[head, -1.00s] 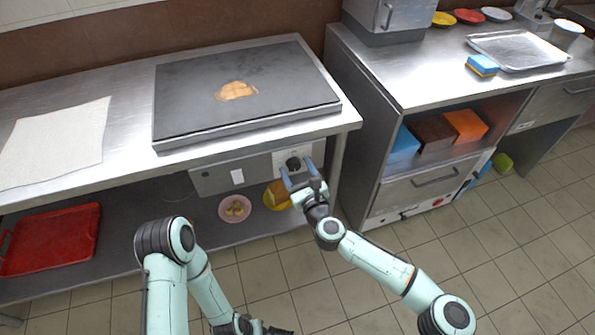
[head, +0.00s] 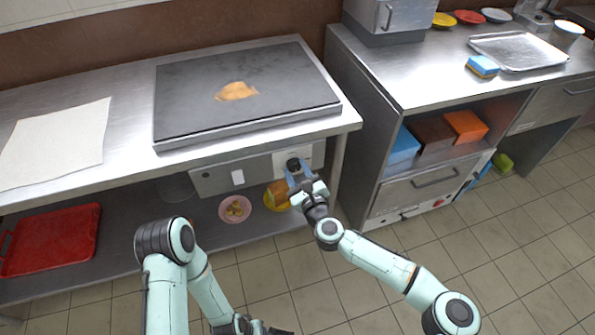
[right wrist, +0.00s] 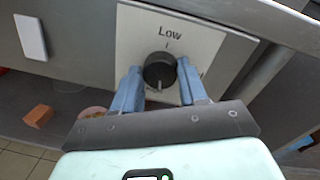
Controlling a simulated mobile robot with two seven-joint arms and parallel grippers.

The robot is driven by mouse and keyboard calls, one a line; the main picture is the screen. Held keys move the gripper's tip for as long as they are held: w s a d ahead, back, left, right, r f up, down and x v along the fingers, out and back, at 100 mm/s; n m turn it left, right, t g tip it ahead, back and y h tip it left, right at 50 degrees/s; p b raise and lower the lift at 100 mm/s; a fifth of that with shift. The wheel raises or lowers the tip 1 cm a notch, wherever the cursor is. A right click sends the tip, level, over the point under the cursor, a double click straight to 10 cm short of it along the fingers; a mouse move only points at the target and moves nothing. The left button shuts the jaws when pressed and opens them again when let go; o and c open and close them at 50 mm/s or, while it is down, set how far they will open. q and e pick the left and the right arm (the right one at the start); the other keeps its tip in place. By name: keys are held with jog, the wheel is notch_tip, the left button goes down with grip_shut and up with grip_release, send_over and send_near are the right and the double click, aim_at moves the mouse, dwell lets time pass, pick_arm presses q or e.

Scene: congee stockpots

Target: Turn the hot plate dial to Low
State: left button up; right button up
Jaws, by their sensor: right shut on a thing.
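The hot plate (head: 215,110) is a dark flat slab on the steel table. Its dial (head: 293,162) is a black round knob on a pale plate on the panel under the table's front edge. In the right wrist view the dial (right wrist: 160,68) sits below the printed word "Low" and a short tick. A light mark on the knob's lower side points down, away from the word. My right gripper (head: 292,172) is shut on the dial, with one blue finger on each side (right wrist: 160,82). My left gripper (head: 264,328) is low at the bottom edge, far from the dial, its fingers unclear.
A brown flat food piece (head: 237,91) lies on the hot plate. A steel cabinet (head: 360,150) stands close on the right. The floor in front is clear.

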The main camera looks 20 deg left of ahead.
jog(key=n, duration=0.4)
jog(key=shift+a, duration=0.1)
jog(key=n, duration=0.4)
jog(key=shift+s+n+h, duration=0.1)
jog(key=shift+n+h, duration=0.3)
jog(key=n, duration=0.7)
jog(key=shift+a+f+n+h, duration=0.1)
jog(key=shift+f+n+h, duration=0.05)
jog(key=shift+n+h, duration=0.2)
jog(key=n, duration=0.3)
jog(key=shift+t, duration=0.4)
jog(key=n, duration=0.4)
jog(key=shift+f+n+h, duration=0.1)
jog(key=shift+n+h, duration=0.15)
jog(key=shift+n, duration=0.1)
jog(key=n, duration=0.7)
jog(key=shift+f+t, duration=0.1)
jog(key=shift+t, duration=0.3)
jog(key=shift+n, duration=0.4)
